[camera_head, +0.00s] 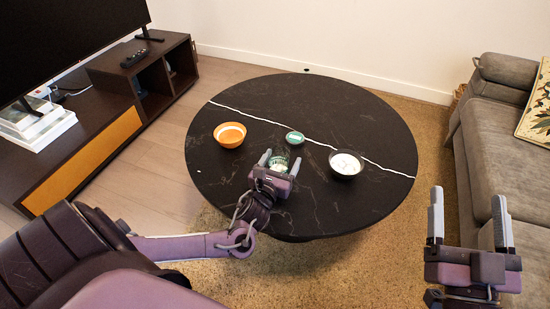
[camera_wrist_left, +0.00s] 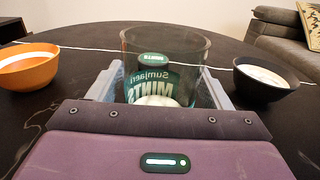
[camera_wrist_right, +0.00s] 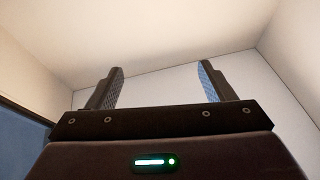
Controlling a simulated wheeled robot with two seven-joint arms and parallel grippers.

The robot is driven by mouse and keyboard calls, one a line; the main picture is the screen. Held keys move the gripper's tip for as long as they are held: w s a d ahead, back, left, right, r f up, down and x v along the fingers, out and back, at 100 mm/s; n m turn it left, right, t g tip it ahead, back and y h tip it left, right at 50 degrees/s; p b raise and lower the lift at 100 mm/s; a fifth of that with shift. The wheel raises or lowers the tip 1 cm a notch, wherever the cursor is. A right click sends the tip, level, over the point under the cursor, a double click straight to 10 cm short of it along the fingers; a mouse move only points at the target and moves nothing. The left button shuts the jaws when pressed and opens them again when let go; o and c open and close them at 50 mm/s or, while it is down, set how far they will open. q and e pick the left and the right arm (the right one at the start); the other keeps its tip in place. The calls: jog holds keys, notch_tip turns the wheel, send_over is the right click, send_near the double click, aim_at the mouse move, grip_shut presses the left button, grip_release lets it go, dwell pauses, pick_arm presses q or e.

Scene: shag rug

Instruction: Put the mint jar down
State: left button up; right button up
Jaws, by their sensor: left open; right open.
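The mint jar (camera_wrist_left: 165,60) is a clear glass jar with a green "MINTS" label, upright on the black round table and without a lid. Some white content shows low inside it. It also shows in the head view (camera_head: 279,164), partly hidden by my left gripper. My left gripper (camera_head: 279,160) is open, with its fingers on either side of the jar; whether they touch it I cannot tell. A green lid (camera_head: 295,138) lies flat on the table behind the jar. My right gripper (camera_head: 467,222) is open and empty, off the table's right side.
An orange bowl (camera_head: 229,135) stands left of the jar and a black bowl with white content (camera_head: 346,164) stands right of it. The round table (camera_head: 340,110) is otherwise mostly clear. A TV cabinet (camera_head: 95,140) is at left, a grey sofa (camera_head: 490,130) at right.

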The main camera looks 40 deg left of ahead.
pick_arm(q)
jog(key=p+v, duration=0.2)
jog(key=v, duration=0.4)
jog(key=p+v, duration=0.1)
jog(key=v, duration=0.4)
jog(key=shift+s+d, duration=0.1)
jog(key=shift+s, duration=0.35)
pick_arm(e)
jog(key=s+f+g+h, duration=0.2)
jog(key=s+f+g, duration=0.2)
jog(key=f, duration=0.8)
jog(key=s+f+g+h, duration=0.3)
jog(key=f+g, duration=0.6)
jog(key=f, duration=0.3)
jog(key=shift+s+d+f, duration=0.35)
jog(key=shift+s+d, duration=0.05)
jog(key=shift+s, duration=0.25)
jog(key=shift+r, duration=0.15)
